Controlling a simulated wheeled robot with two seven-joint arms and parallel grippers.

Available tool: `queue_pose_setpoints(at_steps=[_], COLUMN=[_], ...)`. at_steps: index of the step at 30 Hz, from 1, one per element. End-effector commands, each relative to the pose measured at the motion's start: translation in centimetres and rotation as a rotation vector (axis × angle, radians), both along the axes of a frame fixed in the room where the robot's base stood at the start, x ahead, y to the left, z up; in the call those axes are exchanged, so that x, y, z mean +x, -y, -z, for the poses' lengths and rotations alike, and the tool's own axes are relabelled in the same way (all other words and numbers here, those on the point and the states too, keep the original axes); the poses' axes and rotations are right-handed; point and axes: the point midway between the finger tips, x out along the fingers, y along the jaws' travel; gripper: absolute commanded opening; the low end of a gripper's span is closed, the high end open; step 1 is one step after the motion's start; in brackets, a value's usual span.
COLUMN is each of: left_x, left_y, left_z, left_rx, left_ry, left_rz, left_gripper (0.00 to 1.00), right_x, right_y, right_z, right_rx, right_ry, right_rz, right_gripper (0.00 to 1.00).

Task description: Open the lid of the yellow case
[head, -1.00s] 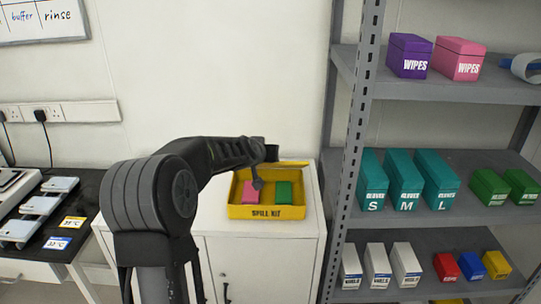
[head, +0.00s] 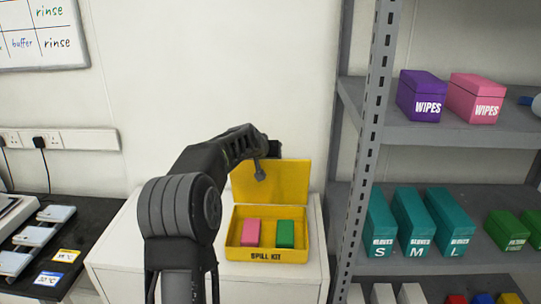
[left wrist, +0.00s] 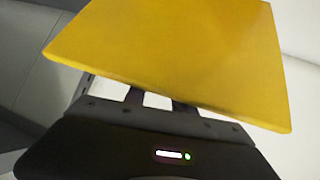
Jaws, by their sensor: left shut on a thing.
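The yellow case (head: 290,255), marked SPILL KIT, stands on a white cabinet in the head view. Its lid (head: 288,188) stands raised at the back, its inner face toward me. A pink block (head: 251,232) and a green block (head: 285,234) lie inside the case. My left gripper (head: 261,172) is at the lid's upper left edge, shut on it; its fingertips are partly hidden. In the left wrist view the lid (left wrist: 185,50) spans the top, against the gripper (left wrist: 155,100). My right gripper is not in view.
A grey metal shelf (head: 373,130) with purple and pink wipes boxes and teal glove boxes stands close on the right. A black-topped bench (head: 85,225) is at the left. The white cabinet top (head: 120,250) has some free room left of the case.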

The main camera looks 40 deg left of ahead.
Motion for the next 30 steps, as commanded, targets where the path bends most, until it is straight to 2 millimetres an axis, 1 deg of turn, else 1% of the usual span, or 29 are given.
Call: queue_pose_setpoints(at_steps=[1, 9, 30], left_x=[-0.17, -0.27, -0.46], left_y=[-0.04, -0.03, -0.14], left_z=[0.83, 1.49, 1.76], left_rx=[-0.004, -0.007, -0.009], left_ry=[-0.014, -0.02, -0.027], left_rz=[-0.001, -0.001, -0.003], left_gripper=[0.0, 0.0, 0.0], right_x=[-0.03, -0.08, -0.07], right_y=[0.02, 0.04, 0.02], right_z=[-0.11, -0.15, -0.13], right_rx=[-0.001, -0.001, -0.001], right_ry=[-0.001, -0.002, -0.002], right_rz=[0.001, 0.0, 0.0], right_gripper=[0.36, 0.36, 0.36])
